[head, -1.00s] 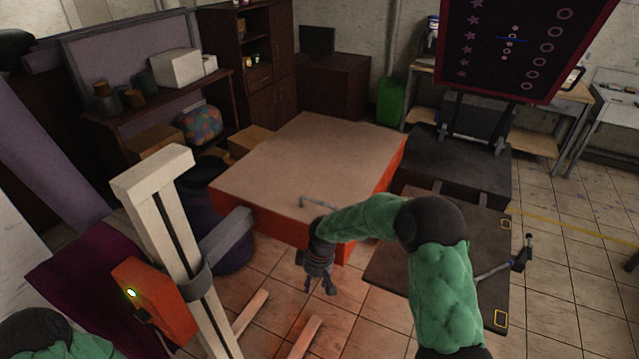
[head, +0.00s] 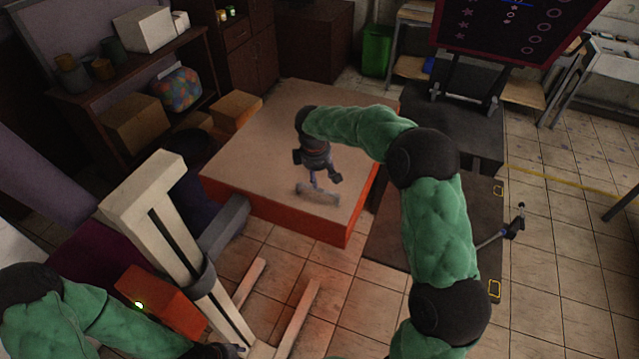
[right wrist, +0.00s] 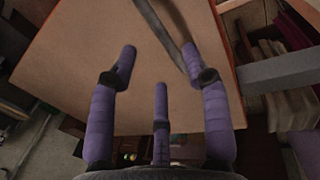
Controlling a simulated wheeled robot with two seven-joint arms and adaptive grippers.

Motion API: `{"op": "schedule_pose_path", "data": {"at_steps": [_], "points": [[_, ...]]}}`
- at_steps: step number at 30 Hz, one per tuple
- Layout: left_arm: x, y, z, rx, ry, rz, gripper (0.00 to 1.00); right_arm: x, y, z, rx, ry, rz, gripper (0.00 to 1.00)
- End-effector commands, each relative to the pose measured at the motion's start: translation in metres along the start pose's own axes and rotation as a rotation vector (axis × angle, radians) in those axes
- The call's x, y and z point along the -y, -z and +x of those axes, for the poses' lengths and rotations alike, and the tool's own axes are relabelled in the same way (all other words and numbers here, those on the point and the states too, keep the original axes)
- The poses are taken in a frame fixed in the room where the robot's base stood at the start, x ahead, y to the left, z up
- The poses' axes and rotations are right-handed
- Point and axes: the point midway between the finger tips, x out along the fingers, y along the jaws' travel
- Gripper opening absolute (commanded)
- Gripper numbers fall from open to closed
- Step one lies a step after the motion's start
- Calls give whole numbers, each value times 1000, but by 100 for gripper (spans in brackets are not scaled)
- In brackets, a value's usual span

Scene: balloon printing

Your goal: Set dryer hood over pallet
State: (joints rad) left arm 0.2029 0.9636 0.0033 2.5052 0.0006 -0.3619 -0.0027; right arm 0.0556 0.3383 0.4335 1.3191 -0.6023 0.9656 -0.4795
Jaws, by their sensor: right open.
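The dryer hood (head: 285,130) is a large flat box with a tan top and orange sides, joined to a cream post by a grey arm (head: 225,225). A grey handle (head: 318,195) is at its front edge. The pallet looks to be the dark flat board (head: 405,235) with yellow marks, right of the hood. My right gripper (head: 322,180) is open and points down over the hood by the handle. In the right wrist view, its purple fingers (right wrist: 160,65) spread over the tan top, with a grey bar (right wrist: 160,25) reaching between them; contact is unclear.
The cream post (head: 150,200) carries a red box (head: 160,300) with a green light. A dark press with a patterned screen (head: 510,25) stands behind the board. A shelf (head: 110,90) with boxes is at left. The tiled floor at right is mostly clear.

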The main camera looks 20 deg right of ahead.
Motion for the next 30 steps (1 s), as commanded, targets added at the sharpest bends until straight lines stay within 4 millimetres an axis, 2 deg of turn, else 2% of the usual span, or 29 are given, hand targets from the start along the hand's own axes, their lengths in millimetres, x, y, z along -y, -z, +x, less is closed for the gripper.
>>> {"op": "schedule_pose_path", "data": {"at_steps": [3,10,16,24,25,30], "points": [[-1,2,-1,-4,0,0,43,1,-1,24,3,5,1,48],[-1,1,-3,-3,0,0,43,1,0,56,1,3,1,48],[-2,1,-4,-3,0,0,43,1,0,68,-1,1,0,48],[-2,1,-4,-3,0,0,43,1,0,69,-1,1,1,48],[-2,1,-4,-3,0,0,43,1,0,69,-1,1,1,46],[-2,1,-4,-3,0,0,43,1,0,69,-1,2,1,0]]}}
